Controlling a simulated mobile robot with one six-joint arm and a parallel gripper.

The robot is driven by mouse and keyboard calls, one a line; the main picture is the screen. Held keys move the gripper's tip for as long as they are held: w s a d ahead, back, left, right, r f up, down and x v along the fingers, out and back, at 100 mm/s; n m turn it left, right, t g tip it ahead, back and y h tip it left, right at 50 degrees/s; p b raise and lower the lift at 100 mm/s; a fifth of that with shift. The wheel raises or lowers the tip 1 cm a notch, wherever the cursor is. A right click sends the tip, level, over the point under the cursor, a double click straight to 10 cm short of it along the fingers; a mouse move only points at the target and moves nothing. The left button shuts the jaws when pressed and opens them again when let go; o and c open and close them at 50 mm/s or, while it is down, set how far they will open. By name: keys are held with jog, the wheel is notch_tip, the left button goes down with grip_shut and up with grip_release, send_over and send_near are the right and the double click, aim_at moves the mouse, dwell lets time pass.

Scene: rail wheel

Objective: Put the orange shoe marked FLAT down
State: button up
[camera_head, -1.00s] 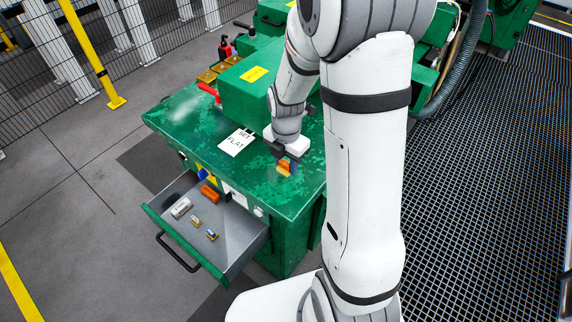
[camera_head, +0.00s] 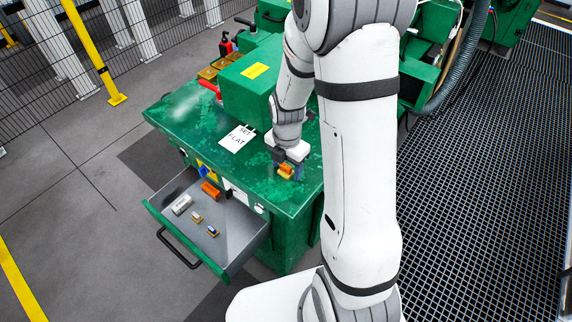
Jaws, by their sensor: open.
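The orange shoe (camera_head: 286,171) is on the green bench top (camera_head: 200,117), near its front right part. Its marking is too small to read. My gripper (camera_head: 288,163) points down over the orange shoe, with its jaws open around or close beside it. The fingers and the shoe's underside are partly hidden, so I cannot tell whether they touch. A white card reading SET FLAT (camera_head: 237,138) lies on the bench to the left of my gripper.
An open drawer (camera_head: 160,216) juts from the bench front. It holds an orange piece (camera_head: 210,190), a grey cylinder (camera_head: 181,204) and two small pieces. A green block (camera_head: 243,92) stands behind the card. Bench space left of the card is clear.

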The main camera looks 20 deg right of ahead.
notch_tip(320, 180, up, 12)
jog(key=s+r+m+t, duration=0.1)
jog(key=s+r+m, duration=0.3)
jog(key=s+m, duration=0.3)
jog(key=s+r+m+t, duration=0.2)
jog(key=s+r+m, duration=0.2)
jog(key=m, duration=1.4)
jog(key=s, duration=0.3)
jog(key=shift+s+a+r, duration=0.25)
jog(key=shift+s+r, duration=0.15)
